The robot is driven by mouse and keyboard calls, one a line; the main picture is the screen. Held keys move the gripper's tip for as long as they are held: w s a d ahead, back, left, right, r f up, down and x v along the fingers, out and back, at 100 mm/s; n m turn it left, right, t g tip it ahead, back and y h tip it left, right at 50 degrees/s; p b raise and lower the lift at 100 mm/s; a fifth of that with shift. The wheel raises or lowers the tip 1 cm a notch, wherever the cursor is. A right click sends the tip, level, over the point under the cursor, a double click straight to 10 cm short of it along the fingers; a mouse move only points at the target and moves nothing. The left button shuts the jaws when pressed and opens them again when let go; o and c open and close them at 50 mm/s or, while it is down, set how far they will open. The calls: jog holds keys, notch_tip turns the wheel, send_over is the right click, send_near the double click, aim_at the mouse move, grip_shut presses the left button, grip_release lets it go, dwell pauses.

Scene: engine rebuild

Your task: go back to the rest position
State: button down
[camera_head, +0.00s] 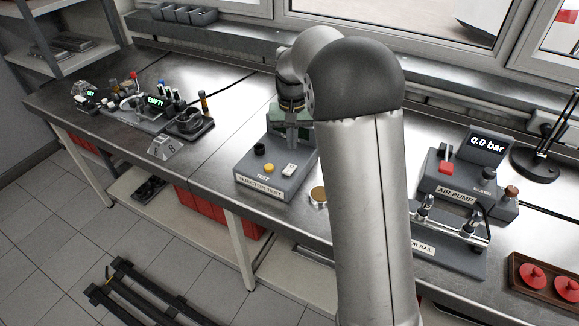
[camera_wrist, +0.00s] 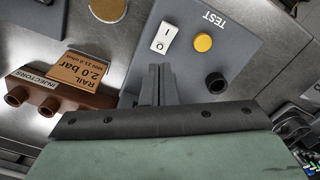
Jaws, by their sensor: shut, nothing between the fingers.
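My gripper (camera_head: 291,138) is over the back part of the grey injector test box (camera_head: 262,184) on the bench. In the wrist view my gripper (camera_wrist: 158,85) shows its two grey fingers pressed together with nothing between them. The fingertips point toward the white rocker switch (camera_wrist: 163,38) on the box; a small gap seems to remain, but I cannot tell the height. A yellow button (camera_wrist: 203,42) and a black knob (camera_wrist: 215,82) are beside the switch. My arm hides part of the bench in the head view.
A brown injectors holder (camera_wrist: 50,97) with a "RAIL 2.0 bar" card (camera_wrist: 83,68) is close to the fingers. A brass disc (camera_head: 319,196) lies beside the box. The air pump (camera_head: 450,190) reads 0.0 bar at right, behind the rail fixture (camera_head: 450,262). A lamp (camera_head: 535,163) stands far right.

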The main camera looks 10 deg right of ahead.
jog(key=s+r+n+t, duration=0.1)
jog(key=s+n, duration=0.1)
jog(key=s, duration=3)
jog(key=shift+s+r, duration=0.2)
jog(key=shift+r, duration=0.15)
